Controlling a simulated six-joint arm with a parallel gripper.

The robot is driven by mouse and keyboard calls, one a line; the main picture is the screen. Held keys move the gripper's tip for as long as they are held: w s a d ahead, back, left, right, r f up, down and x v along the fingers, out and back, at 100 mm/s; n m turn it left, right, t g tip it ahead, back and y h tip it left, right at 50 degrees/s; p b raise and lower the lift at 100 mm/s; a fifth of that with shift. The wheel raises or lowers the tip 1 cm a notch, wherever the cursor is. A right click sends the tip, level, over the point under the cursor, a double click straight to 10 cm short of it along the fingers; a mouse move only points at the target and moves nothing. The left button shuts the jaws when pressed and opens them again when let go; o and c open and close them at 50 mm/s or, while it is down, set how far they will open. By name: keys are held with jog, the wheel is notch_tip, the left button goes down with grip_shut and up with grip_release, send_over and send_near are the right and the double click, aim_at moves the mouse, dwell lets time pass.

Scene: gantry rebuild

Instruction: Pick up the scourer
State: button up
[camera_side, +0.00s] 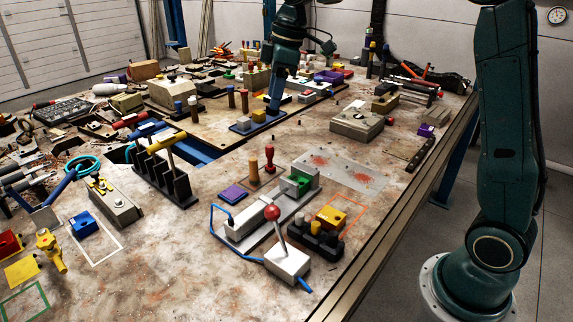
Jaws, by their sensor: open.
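My gripper (277,98) hangs at the top middle, at the lower end of my teal wrist, above or beside a blue base plate (243,125) with small blocks on it. Its fingers are small and dark here; it is open, and I see nothing held in it. I cannot single out the scourer with certainty. Whether either is the scourer, I cannot tell.
The bench is crowded. A red-knobbed lever box (288,262), a yellow block (331,217), a black rack with a yellow-handled tool (160,175) and brown and red pegs (269,158) stand up. A beige box (357,122) is right of my gripper.

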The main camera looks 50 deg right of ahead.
aim_at(253, 159)
jog(key=w+d+f+n+g, duration=0.1)
jog(key=w+d+f+n, duration=0.3)
jog(key=w+f, duration=0.6)
jog(key=shift+w+d+f+g, duration=0.25)
jog(key=shift+w+f+g, duration=0.05)
jog(key=shift+w, duration=0.15)
jog(key=shift+f, duration=0.1)
jog(key=shift+w+a+f, duration=0.1)
jog(key=shift+a+f, duration=0.1)
jog(key=shift+f, duration=1.2)
jog(key=shift+w+a+f, duration=0.1)
jog(key=shift+a+f, duration=0.1)
jog(key=shift+f, duration=1.2)
jog(key=shift+w+a+f, duration=0.1)
jog(key=shift+a+f, duration=0.1)
jog(key=shift+f, duration=1.2)
jog(key=shift+s+f, duration=0.1)
jog(key=shift+a+f, duration=0.15)
jog(key=shift+f, duration=1.1)
jog(key=shift+a+f, duration=0.15)
jog(key=shift+f, duration=1.05)
